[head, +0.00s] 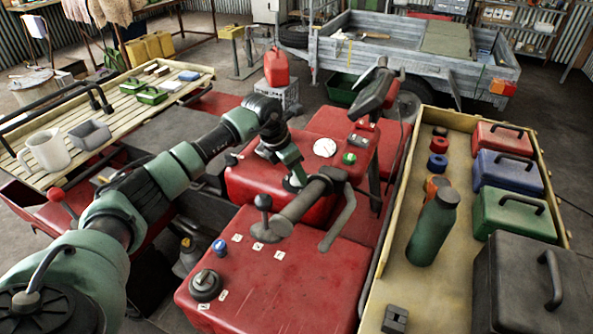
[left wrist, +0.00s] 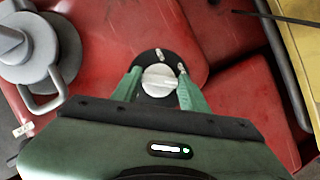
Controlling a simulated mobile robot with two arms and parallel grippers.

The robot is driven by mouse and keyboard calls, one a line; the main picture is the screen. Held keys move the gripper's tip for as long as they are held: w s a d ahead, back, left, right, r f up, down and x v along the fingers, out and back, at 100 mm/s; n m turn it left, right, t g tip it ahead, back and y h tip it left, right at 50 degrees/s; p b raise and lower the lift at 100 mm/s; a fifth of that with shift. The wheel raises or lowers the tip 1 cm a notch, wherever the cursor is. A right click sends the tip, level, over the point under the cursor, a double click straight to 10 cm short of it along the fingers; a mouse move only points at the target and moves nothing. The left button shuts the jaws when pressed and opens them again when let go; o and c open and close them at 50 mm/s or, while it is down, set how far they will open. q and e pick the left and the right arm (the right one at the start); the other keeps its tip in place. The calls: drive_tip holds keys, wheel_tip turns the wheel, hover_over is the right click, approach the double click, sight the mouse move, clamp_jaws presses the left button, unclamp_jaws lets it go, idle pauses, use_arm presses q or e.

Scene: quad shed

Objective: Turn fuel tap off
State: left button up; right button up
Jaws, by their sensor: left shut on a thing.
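The fuel tap looks to be the round silver knob (left wrist: 160,80) on a black disc with small pale marks, set on the red bodywork in the left wrist view. My left gripper (left wrist: 160,91) has its two green fingers on either side of the knob and is shut on it. In the head view my left gripper (head: 295,182) reaches down to the red bodywork just behind the near grey handlebar (head: 300,205). My right gripper is in neither view.
A black-knobbed lever (head: 264,203), a white dial (head: 325,147) and a green cap (head: 349,158) are close to the gripper. A wooden tray (head: 440,290) with a green bottle (head: 434,228) and boxes stands right. A slatted rack (head: 110,125) stands left.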

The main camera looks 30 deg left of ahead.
use_arm(q)
drive_tip(key=n+y, duration=0.1)
drive_tip(key=n, duration=0.2)
drive_tip(key=shift+n+t+b, duration=0.3)
drive_tip(key=shift+t, duration=0.1)
drive_tip(key=shift+d+r+n+y+b, duration=0.15)
drive_tip(key=shift+n+y+b, duration=0.55)
drive_tip(key=shift+n, duration=0.9)
drive_tip(key=o, duration=1.4)
drive_tip(key=b+v, duration=0.1)
drive_tip(key=v, duration=0.6)
drive_tip(key=shift+s+r+b, duration=0.2)
drive_tip(key=shift+r+b, duration=0.1)
